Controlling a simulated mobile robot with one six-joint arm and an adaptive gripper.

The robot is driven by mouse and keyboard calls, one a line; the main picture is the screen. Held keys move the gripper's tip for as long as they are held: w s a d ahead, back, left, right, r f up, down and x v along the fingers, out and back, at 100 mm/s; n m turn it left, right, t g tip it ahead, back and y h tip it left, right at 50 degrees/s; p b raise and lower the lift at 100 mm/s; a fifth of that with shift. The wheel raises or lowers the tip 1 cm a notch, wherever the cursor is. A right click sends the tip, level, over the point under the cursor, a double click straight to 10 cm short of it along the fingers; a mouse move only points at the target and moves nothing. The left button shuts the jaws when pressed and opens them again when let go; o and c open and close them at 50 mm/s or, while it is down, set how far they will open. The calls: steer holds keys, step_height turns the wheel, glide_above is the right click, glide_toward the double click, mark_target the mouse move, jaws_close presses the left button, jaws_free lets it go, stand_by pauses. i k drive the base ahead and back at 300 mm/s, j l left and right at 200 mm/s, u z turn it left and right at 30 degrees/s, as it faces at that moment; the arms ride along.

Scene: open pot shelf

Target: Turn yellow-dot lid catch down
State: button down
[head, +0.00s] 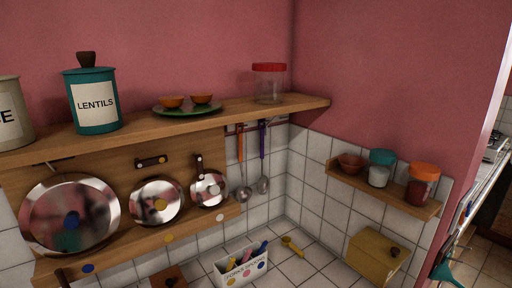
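The yellow-dot lid (146,191) is a shiny round metal lid standing in the middle of the wooden lid rack (108,165). A yellow dot marks its centre. Its catch (151,162) is a short dark bar just above the lid, lying nearly level and apart from the rim. The lid on the right, with a white dot (214,190), has its dark catch (199,165) upright, reaching down to the rim. The large lid on the left has a blue dot (71,220); its catch is hard to make out. My gripper is not in view.
The upper shelf (232,112) holds a teal lentils canister (94,100), a plate with orange bowls, and a red-lidded jar (269,84). Ladles (242,192) hang to the right of the rack. A white spoon box (241,268) and a wooden box (375,258) stand below.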

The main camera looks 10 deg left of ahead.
mark_target(139, 164)
steer(key=u, duration=1.5)
